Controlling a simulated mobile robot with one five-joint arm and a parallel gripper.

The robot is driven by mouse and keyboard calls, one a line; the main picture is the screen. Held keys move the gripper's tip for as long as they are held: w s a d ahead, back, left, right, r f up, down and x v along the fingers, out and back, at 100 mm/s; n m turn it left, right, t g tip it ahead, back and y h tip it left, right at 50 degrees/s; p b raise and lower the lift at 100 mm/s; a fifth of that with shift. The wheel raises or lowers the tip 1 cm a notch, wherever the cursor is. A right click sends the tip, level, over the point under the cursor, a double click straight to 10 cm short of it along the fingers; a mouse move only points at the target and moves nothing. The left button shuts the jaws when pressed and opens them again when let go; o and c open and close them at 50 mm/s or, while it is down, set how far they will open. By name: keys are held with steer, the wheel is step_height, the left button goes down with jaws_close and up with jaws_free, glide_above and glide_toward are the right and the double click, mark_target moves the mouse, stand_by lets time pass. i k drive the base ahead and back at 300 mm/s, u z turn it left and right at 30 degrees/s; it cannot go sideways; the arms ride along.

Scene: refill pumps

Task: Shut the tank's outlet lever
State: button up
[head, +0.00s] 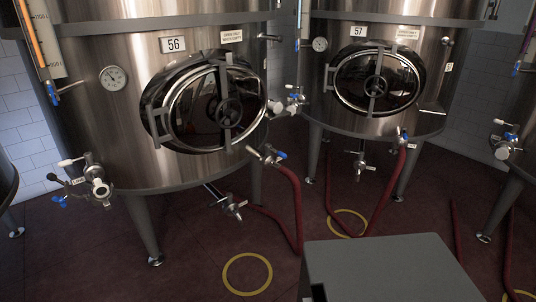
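Two steel tanks face me, tank 56 (90,120) at left and tank 57 (345,125) behind at right. On tank 56 a valve with a blue lever (281,155) sits at lower right of the hatch, with a red hose (297,205) hanging from it. Another fitting (99,186) at lower left has a blue handle (60,201) and a white one. A bottom pipe valve (231,205) points down to the right. Tank 57 has a similar blue-levered valve (403,136) with a hose. Which lever is the outlet's, I cannot tell. My gripper is not in view.
Yellow rings (247,274) mark the dark red floor (190,265). Red hoses lie across the floor between the tanks. Tank legs (143,230) stand on the floor. Another tank (518,120) is partly seen at the right edge.

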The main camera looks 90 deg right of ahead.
mark_target(277, 152)
steer(key=z, duration=0.05)
steer(key=k, duration=0.85)
steer(key=z, duration=0.65)
